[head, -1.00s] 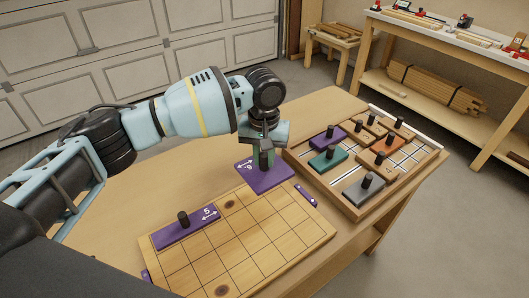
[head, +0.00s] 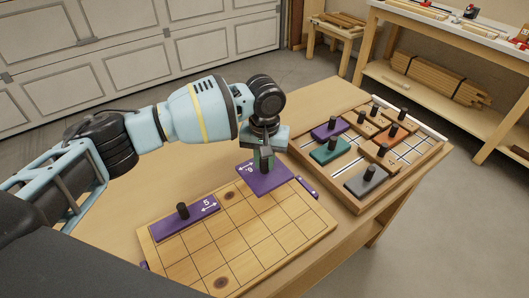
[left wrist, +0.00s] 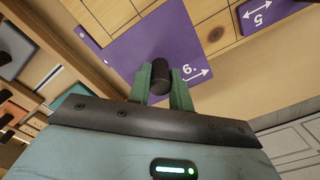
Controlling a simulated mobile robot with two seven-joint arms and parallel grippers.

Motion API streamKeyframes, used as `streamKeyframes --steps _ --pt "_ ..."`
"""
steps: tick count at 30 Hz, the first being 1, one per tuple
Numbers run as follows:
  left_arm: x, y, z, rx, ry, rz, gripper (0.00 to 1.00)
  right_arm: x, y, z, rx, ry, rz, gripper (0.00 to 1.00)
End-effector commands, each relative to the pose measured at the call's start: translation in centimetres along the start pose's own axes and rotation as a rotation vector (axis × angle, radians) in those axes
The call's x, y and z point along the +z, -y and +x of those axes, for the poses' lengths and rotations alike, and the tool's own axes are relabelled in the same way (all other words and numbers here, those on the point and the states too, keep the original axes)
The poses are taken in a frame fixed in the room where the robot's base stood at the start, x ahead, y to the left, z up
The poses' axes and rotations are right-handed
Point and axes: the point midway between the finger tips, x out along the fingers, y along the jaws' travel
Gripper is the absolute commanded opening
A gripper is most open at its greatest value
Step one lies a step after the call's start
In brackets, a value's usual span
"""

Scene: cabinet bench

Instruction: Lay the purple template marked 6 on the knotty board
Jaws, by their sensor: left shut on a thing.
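The purple template marked 6 (head: 259,184) hangs level at the far corner of the knotty board (head: 198,268), covering part of its grid. I cannot tell whether it touches the board. My left gripper (head: 265,160) is shut on its dark knob. In the left wrist view the green fingers (left wrist: 164,88) hold the knob, and the template (left wrist: 130,50) overlaps the board's grid (left wrist: 212,14). A purple template marked 5 (head: 182,222) lies on the board's far left part. My right gripper is not in view.
A wooden tray (head: 357,207) to the right holds several knobbed pieces: purple, teal (head: 330,150), orange, grey and wooden. Small purple strips (head: 307,187) sit at the board's edges. The bench (head: 130,218) left of the board is clear.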

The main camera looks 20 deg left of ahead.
Motion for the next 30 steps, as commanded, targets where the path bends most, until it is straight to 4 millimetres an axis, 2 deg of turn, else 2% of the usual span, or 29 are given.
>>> streamKeyframes --steps 6,12,30 --pt "0.0 0.0 2.3 0.002 0.001 -0.001 0.0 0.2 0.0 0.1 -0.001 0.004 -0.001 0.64" --pt "0.0 0.0 3.6 0.001 0.001 -0.001 0.0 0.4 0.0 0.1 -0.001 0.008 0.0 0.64" --pt "0.0 0.0 4.2 0.001 -0.001 -0.001 0.0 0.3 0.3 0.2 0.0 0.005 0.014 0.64"
